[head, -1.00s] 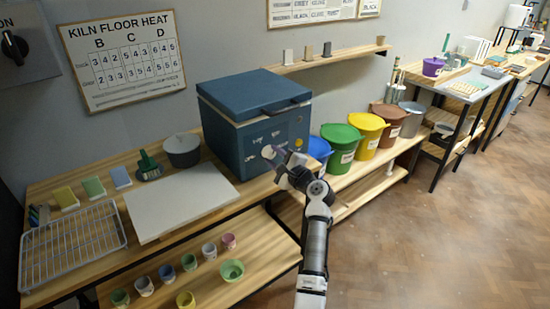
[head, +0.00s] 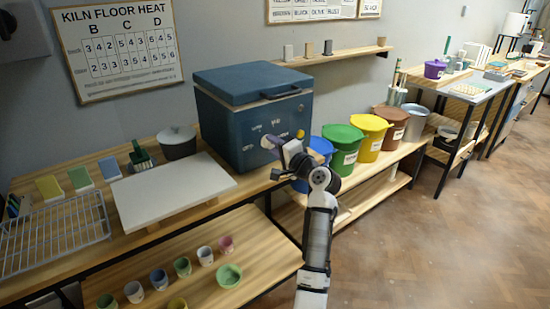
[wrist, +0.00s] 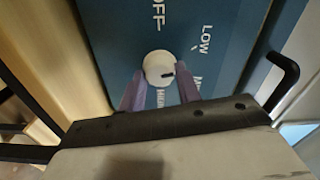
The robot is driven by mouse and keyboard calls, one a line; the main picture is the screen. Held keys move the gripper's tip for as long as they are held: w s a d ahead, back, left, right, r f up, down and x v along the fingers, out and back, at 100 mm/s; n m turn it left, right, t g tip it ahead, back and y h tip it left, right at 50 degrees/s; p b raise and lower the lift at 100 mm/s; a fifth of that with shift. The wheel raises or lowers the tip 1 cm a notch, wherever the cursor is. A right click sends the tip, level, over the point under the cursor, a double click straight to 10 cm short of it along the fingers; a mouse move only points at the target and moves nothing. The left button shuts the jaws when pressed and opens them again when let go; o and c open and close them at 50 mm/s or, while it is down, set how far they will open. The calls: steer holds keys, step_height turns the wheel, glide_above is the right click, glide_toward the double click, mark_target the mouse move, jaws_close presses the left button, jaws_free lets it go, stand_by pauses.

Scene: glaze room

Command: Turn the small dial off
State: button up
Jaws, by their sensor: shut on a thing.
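The small dial (wrist: 153,62) is a round, cream knob on the dark blue front of the kiln (head: 225,120). In the wrist view, labels OFF, LOW, one starting with M and HIGH stand around it. Its short black mark sits right of and below centre, roughly toward the M label, away from OFF. My gripper (wrist: 160,90) has its two purple fingers on either side of the dial and is shut on it. In the head view my gripper (head: 272,143) is at the kiln's front and hides the dial.
A yellow button (head: 300,133) is right of my gripper on the kiln front. A black handle (wrist: 285,80) sticks out near my gripper. Lidded buckets, with the blue one (head: 320,147) closest, stand right of the kiln. The floor (head: 410,250) at right is clear.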

steer(key=n+b, duration=0.4)
steer(key=b, duration=0.1)
steer(key=shift+f+n, duration=0.3)
steer(key=n+b, duration=0.3)
steer(key=shift+n+b, duration=0.35)
steer(key=shift+n, duration=0.05)
steer(key=n+b, duration=0.3)
steer(key=shift+r+n+b, duration=0.2)
steer(key=shift+n+b, duration=1.1)
steer(key=shift+n, duration=0.7)
steer(key=shift+r, duration=0.1)
steer(key=o, duration=1)
steer(key=shift+c, duration=0.2)
